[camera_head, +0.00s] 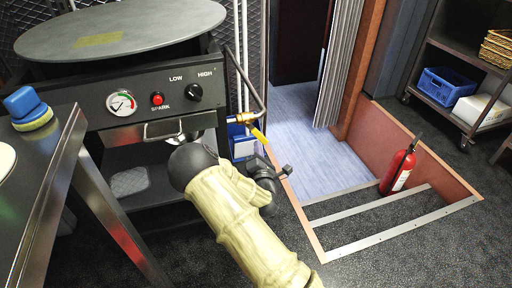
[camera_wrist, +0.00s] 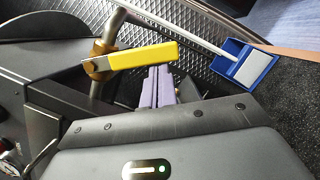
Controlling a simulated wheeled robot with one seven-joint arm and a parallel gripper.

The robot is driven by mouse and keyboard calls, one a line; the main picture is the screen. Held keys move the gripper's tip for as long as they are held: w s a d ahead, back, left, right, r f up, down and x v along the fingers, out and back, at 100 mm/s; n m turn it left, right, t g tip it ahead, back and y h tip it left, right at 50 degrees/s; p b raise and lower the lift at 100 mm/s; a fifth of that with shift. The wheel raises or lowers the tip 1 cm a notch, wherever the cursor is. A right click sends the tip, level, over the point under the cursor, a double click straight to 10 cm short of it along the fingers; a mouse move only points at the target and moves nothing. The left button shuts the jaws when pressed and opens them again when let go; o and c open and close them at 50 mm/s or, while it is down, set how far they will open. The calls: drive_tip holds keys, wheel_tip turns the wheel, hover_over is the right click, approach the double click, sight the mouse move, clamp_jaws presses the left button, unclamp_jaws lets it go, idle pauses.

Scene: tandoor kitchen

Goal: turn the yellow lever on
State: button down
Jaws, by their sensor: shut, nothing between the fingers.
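The yellow lever (camera_wrist: 143,57) sits on a brass valve (camera_wrist: 98,66) on a metal pipe in the wrist view. Its handle points right, crosswise to the pipe. In the head view, the yellow lever (camera_head: 258,134) slants down and right from the brass valve (camera_head: 243,118), beside the stove's right side. My gripper (camera_wrist: 157,82) shows in the wrist view as purple fingers closed together, empty. The fingertips appear just below the handle in the picture; I cannot tell whether they touch it. In the head view my arm hides the fingers.
The stove (camera_head: 140,100) has a gauge, a red spark button and a knob. A steel table (camera_head: 50,170) stands at left. A blue dustpan (camera_wrist: 247,65) is right of the lever. A fire extinguisher (camera_head: 398,170) stands by the sunken steps at right.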

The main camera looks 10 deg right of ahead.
drive_tip(key=shift+w+d+r+n+y+p, duration=0.15)
drive_tip(key=shift+d+r+n+p, duration=0.1)
drive_tip(key=shift+d+n, duration=0.25)
drive_tip(key=shift+s+d+r+n+y+p, duration=0.15)
drive_tip(key=shift+d+n+p, duration=0.1)
drive_tip(key=shift+n, duration=0.45)
drive_tip(key=w+d+r+n+t+y+p, duration=0.1)
drive_tip(key=d+r+n+p, duration=0.3)
drive_tip(key=n, duration=0.5)
drive_tip(key=shift+d+r+y+p, duration=0.3)
drive_tip(key=shift+r+y, duration=0.4)
drive_tip(key=shift+y, duration=0.2)
